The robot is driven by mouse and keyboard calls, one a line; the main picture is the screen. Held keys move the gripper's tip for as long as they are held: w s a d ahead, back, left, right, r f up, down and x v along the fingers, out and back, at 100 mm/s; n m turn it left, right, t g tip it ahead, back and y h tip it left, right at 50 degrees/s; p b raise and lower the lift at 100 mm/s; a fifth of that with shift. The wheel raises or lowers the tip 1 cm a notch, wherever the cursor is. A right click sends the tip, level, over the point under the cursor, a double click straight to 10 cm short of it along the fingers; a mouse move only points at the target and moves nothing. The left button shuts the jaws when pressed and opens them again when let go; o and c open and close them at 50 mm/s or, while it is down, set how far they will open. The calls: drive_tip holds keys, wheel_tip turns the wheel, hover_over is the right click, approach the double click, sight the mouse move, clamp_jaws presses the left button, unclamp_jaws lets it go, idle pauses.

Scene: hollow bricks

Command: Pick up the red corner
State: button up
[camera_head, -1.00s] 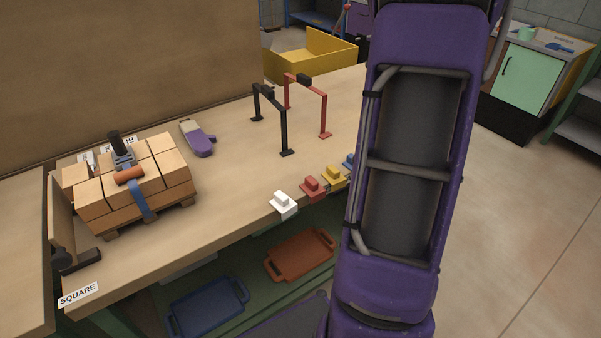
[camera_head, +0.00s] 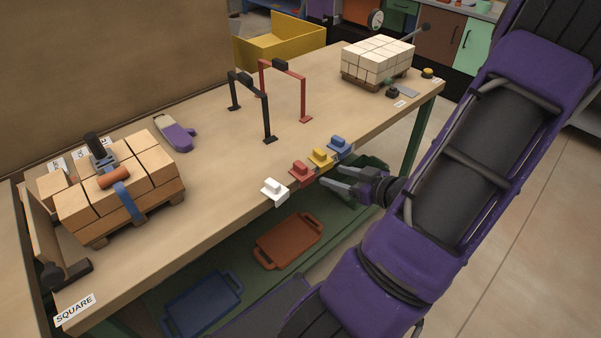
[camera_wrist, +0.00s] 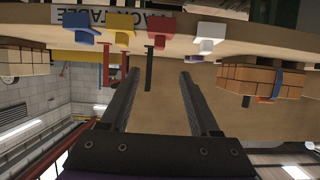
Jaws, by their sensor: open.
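The red corner (camera_head: 302,174) sits on the front edge of the workbench, between a white corner (camera_head: 274,189) and a yellow corner (camera_head: 320,159). A blue corner (camera_head: 340,146) is farther right along the same edge. My gripper (camera_head: 331,179) is open and empty, off the front of the bench edge, with its fingers pointing left towards the corners. In the wrist view, the red corner (camera_wrist: 160,30) shows beyond the spread fingertips (camera_wrist: 159,74), roughly in line with the gap between them. No contact is visible.
A black arch (camera_head: 266,105) and a red arch (camera_head: 304,95) stand behind the corners. Strapped tan bricks (camera_head: 140,170) are at left, white bricks (camera_head: 378,60) at the far right. A brown tray (camera_head: 289,241) and a blue tray (camera_head: 203,303) lie below the bench top.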

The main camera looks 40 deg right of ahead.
drive_tip(key=b, duration=0.1)
approach(303, 166)
drive_tip(key=x, duration=0.5)
drive_tip(key=shift+r, duration=0.1)
drive_tip(key=shift+b+x, duration=0.45)
drive_tip(key=shift+x, duration=2.25)
drive_tip(key=shift+s, duration=0.1)
clamp_jaws()
